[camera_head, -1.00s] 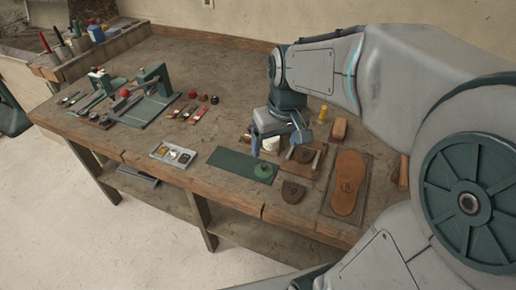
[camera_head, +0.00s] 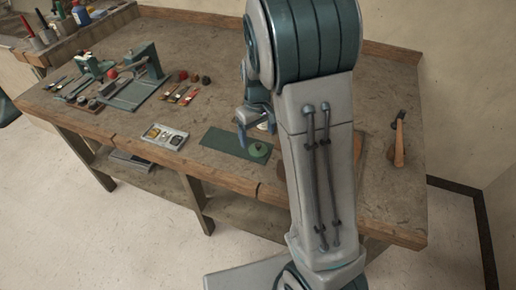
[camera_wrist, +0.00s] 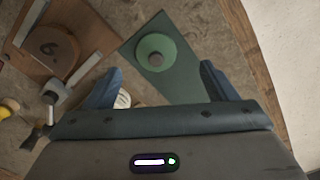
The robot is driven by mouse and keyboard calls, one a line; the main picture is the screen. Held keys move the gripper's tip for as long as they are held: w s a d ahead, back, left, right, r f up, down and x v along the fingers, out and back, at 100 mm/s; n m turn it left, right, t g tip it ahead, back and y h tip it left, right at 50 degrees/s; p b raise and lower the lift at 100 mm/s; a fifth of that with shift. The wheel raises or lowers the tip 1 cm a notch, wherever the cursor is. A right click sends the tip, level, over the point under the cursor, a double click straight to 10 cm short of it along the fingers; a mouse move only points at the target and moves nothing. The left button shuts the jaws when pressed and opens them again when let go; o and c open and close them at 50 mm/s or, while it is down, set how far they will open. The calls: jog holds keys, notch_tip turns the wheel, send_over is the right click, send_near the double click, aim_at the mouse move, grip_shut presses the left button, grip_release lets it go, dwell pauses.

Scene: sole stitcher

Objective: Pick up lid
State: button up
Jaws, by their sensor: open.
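The lid, a round green disc with a dark knob, lies on the right end of the green mat (camera_head: 222,140) in the head view (camera_head: 259,150). In the wrist view the lid (camera_wrist: 147,41) lies flat on the mat (camera_wrist: 180,82), ahead of and between my fingers. My gripper (camera_wrist: 160,82) is open with nothing between its fingers. In the head view my gripper (camera_head: 246,126) hangs just beyond the lid and a little left, apart from it. A white round container (camera_wrist: 123,99) shows partly beside the left finger.
A brown board with a round piece marked 6 (camera_wrist: 50,50) lies left in the wrist view. A grey tray (camera_head: 164,137) sits left of the mat. A hammer (camera_head: 399,138) lies at the right. My arm hides part of the right bench. The rear middle is clear.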

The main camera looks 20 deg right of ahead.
aim_at(259, 146)
jog(key=shift+w+d+f+p, duration=0.15)
jog(key=shift+f+p, duration=0.1)
jog(key=shift+f, duration=1.3)
jog(key=shift+d+f+p, duration=0.15)
jog(key=shift+f+p, duration=0.05)
jog(key=shift+f, duration=1.35)
jog(key=c, duration=1.1)
